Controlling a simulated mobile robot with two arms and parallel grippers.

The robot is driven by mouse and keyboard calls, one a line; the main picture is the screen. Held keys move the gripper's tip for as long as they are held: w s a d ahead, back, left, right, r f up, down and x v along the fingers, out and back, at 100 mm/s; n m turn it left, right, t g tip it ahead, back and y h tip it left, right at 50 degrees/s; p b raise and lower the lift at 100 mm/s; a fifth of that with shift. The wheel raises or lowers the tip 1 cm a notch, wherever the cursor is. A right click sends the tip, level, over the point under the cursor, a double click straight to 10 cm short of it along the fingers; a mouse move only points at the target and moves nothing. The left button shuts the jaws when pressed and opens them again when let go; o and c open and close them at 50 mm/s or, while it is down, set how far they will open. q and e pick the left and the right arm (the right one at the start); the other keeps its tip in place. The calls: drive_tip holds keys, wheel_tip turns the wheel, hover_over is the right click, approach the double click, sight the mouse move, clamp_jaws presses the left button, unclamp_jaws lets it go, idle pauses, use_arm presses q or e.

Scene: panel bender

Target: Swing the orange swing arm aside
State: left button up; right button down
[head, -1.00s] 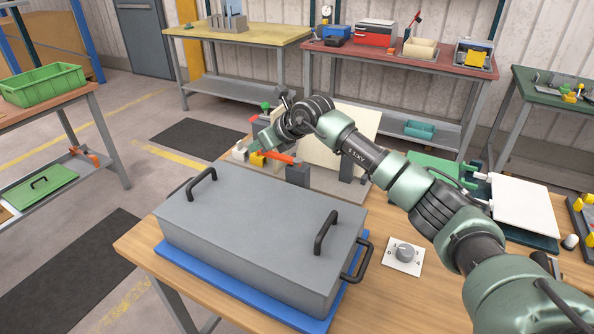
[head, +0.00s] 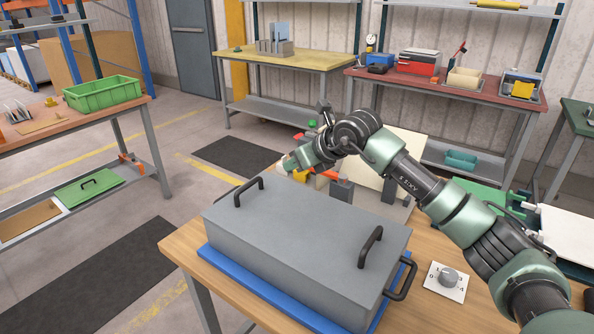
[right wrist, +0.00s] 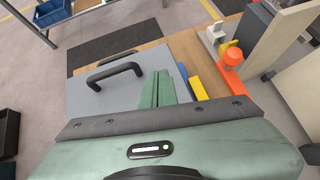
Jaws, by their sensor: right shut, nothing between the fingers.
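The orange swing arm (head: 329,174) shows in the head view only as a short piece behind the grey box, partly hidden by my right gripper. In the right wrist view an orange knob and bar (right wrist: 232,57) stand at the upper right, beside a yellow part (right wrist: 226,46). My right gripper (head: 288,163) hangs over the far edge of the box, pointing left and down. Its green fingers (right wrist: 157,88) are shut and empty, to the left of the orange part and apart from it in the wrist view. My left gripper is out of view.
The large grey box (head: 310,222) with black handles lies on a blue base (head: 275,288) on the wooden bench. A cream panel (head: 395,150) and dark grey block (head: 341,190) stand behind it. A rotary switch (head: 446,281) sits to the right.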

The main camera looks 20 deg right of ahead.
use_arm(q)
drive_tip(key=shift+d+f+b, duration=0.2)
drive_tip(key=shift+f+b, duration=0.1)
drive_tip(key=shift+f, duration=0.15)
use_arm(e)
drive_tip(key=s+a+r, duration=0.2)
drive_tip(key=shift+s+a+r, duration=0.1)
drive_tip(key=shift+s+r, duration=0.1)
drive_tip(key=shift+r, duration=0.15)
drive_tip(key=shift+a, duration=0.1)
